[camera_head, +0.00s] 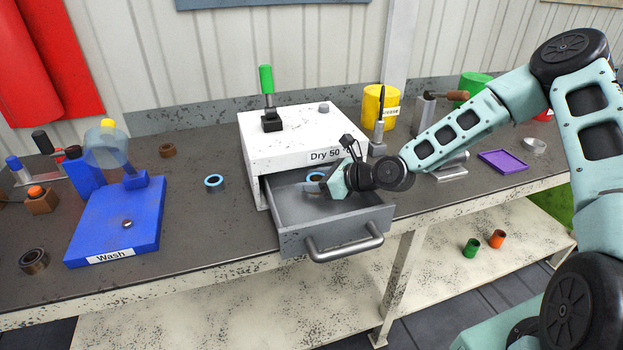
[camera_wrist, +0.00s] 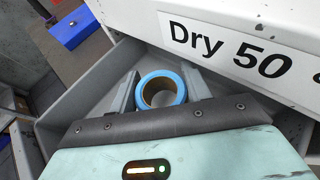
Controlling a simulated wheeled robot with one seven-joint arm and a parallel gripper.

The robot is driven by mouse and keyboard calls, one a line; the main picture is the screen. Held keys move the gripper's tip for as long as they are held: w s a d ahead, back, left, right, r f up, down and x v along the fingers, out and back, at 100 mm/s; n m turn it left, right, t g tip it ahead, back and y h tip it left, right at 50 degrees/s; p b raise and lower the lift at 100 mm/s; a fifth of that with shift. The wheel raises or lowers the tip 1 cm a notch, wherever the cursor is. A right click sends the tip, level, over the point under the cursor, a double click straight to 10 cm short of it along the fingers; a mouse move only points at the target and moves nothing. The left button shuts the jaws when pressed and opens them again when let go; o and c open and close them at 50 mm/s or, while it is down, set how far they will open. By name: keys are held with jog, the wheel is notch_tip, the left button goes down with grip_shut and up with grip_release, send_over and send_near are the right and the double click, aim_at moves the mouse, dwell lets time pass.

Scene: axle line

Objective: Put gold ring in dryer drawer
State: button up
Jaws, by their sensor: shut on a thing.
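My gripper (camera_head: 318,183) is inside the outline of the open grey drawer (camera_head: 300,246), below the white dryer box (camera_head: 290,130) labelled "Dry 50". In the wrist view my gripper (camera_wrist: 162,92) is shut on a ring (camera_wrist: 149,77) with a blue face and a brownish-gold inner wall. The ring lies between the two fingers, with the drawer's grey walls around it. In the head view this ring (camera_head: 315,176) is partly hidden by the gripper. I cannot tell whether it touches the drawer floor. No all-gold ring shows.
Another blue-faced ring (camera_head: 214,182) lies on the bench left of the dryer. A blue Wash station (camera_head: 110,225), a brown ring (camera_head: 167,150) and a dark ring (camera_head: 33,261) are further left. A purple tray (camera_head: 502,161) and yellow container (camera_head: 377,108) are right. The drawer's front floor is clear.

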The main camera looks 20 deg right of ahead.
jog(key=shift+w+f, duration=0.35)
jog(key=shift+f, duration=0.6)
jog(key=o, duration=1.1)
jog(key=shift+o, duration=0.2)
jog(key=shift+r, duration=0.65)
jog(key=b+v, duration=0.1)
jog(key=v, duration=1.1)
